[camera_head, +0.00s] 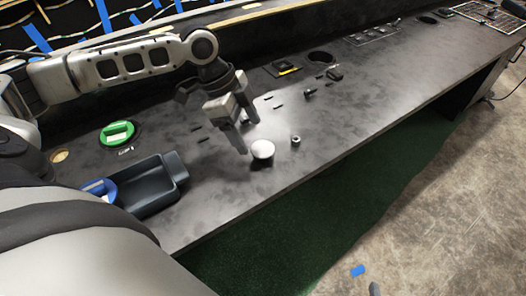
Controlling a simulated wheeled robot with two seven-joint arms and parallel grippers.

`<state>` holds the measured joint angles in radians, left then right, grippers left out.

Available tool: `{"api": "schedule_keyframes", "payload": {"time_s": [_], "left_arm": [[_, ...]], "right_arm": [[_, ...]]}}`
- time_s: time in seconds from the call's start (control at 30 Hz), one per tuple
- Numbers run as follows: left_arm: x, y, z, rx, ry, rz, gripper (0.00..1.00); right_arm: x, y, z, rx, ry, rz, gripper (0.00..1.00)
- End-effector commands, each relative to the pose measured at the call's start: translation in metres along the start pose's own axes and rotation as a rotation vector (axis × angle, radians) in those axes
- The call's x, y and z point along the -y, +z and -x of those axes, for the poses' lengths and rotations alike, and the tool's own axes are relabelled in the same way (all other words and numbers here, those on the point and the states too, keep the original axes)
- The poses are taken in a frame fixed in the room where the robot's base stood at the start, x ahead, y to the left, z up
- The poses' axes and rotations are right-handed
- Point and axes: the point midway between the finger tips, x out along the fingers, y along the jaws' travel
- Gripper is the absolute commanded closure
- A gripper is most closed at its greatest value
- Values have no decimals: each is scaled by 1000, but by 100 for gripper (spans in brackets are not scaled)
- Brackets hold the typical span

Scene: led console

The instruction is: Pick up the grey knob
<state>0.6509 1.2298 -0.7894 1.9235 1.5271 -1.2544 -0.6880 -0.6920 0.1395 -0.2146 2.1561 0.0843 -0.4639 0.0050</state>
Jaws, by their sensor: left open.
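A round knob with a pale grey top and darker base (262,149) stands on the dark console top, near its front edge. A smaller, darker grey knob-like piece (295,140) stands just to its right; I cannot tell for certain which of the two is the grey knob. My left gripper (248,135) points down just left of and behind the pale-topped knob. Its fingers are apart with nothing between them, and the knob looks clear of them. My right gripper is not in view.
A dark tray (178,168) with a blue round part (101,188) beside it and a green knob (118,132) are at left. Small dark pieces (310,92) lie behind the knobs. A round hole (320,57) is farther back. The console's front edge drops to the floor.

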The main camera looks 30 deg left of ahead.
Motion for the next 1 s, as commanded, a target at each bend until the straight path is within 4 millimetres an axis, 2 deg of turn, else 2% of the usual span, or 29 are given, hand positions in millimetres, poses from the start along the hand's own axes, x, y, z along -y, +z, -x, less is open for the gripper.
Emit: {"api": "schedule_keyframes", "payload": {"time_s": [0.23,0.5,0.8,0.97,1.0], "left_arm": [[2,-2,-19,-2,1,0,26],[7,-5,-56,0,1,0,26],[8,-5,-61,1,-2,-1,26],[7,-5,-60,1,-1,-1,70],[7,-5,-60,1,-1,-1,74]], "right_arm": [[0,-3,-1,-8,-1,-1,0],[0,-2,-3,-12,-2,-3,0],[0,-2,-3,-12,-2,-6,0],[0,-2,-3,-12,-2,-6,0],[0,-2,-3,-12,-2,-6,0]]}}
